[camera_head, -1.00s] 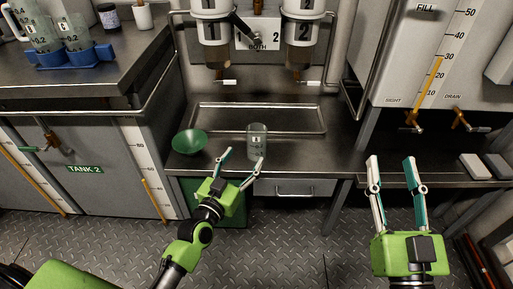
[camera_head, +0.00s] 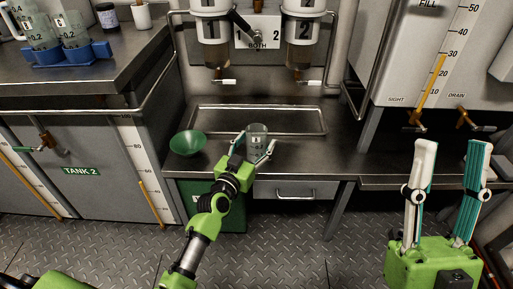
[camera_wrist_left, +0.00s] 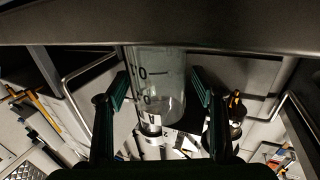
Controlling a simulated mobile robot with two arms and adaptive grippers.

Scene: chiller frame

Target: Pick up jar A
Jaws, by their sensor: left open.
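A clear graduated jar (camera_head: 257,131) stands upright on the steel counter, behind my left gripper. In the left wrist view the jar (camera_wrist_left: 158,75) sits between the two fingers, with a label near its lower end that seems to read A. My left gripper (camera_head: 255,143) is open, with one finger on each side of the jar; I cannot tell whether either touches it. My right gripper (camera_head: 451,144) is open and empty at the lower right, well away from the jar.
A green bowl (camera_head: 188,142) stands on the counter left of the jar. A shallow rectangular tray rim (camera_head: 210,107) lies behind it, under the two dispensers. Several more jars stand in a blue rack (camera_head: 66,53) at the upper left. A drawer (camera_head: 295,190) is below the counter.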

